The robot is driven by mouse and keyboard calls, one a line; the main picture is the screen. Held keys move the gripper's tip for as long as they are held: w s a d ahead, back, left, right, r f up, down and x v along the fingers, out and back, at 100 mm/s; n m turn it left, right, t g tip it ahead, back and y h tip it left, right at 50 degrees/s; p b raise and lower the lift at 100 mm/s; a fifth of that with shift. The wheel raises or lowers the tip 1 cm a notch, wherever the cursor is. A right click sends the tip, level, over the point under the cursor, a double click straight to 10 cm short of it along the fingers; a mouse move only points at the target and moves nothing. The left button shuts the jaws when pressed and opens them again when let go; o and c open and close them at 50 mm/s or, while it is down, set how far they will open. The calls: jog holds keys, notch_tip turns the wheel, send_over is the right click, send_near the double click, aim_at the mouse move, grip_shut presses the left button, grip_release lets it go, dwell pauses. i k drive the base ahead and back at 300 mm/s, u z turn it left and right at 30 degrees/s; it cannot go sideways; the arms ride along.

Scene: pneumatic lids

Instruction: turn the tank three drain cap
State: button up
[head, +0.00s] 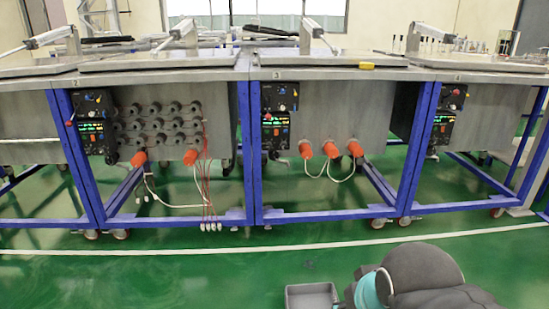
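Tank three (345,110) is the grey metal tank in the middle, in a blue frame with a small "3" label on its top edge. Low on its front are three orange caps: a left one (306,149), a middle one (330,150) and a right one (355,149). I cannot tell which of them is the drain cap. White hoses (342,177) hang below them. My dark arm with a teal band shows at the bottom right, well in front of the tank. My gripper is not in view.
Tank two (220,105), at left, has rows of grey round fittings and two orange caps. Control boxes (279,115) hang on the tank fronts. Blue legs (247,155) and casters bound the frames. The green floor (200,275) in front is clear, crossed by a white line.

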aim_at(272, 153)
jog(key=k, duration=0.6)
jog(key=u, duration=0.75)
jog(key=i, duration=0.7)
jog(key=u, duration=0.8)
jog(key=i, duration=0.85)
jog(key=z, duration=0.85)
jog(key=i, duration=0.85)
jog(key=z, duration=0.75)
